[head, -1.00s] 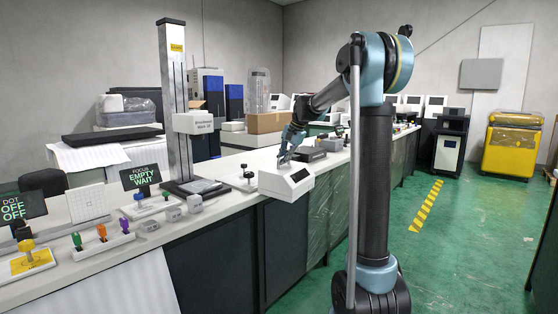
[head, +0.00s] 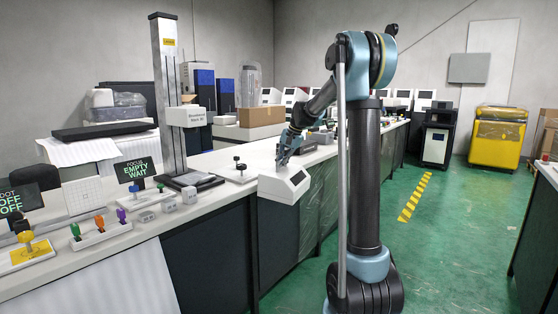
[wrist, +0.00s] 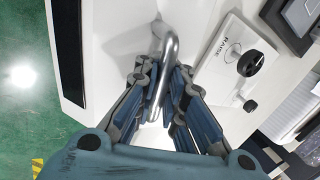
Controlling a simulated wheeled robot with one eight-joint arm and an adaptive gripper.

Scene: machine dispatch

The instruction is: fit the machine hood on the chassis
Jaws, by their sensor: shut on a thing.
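The machine hood (head: 286,186) is a white box with a slanted front and a dark display strip, at the counter's front edge in the head view. In the wrist view its white top (wrist: 115,30) shows, with a bent metal handle (wrist: 168,48). My gripper (wrist: 163,98) is shut on this handle, with a finger on each side. In the head view my gripper (head: 283,157) reaches down onto the hood's top from behind. I cannot tell whether the hood rests on the counter or hangs just above it. I cannot make out the chassis for certain.
A white plate marked RAISE with a black knob (wrist: 250,63) lies close beside the hood; it also shows in the head view (head: 240,172). A tall grey column stage (head: 168,90) stands to the left. Small blocks and coloured knobs (head: 100,224) line the white counter. Green floor lies right.

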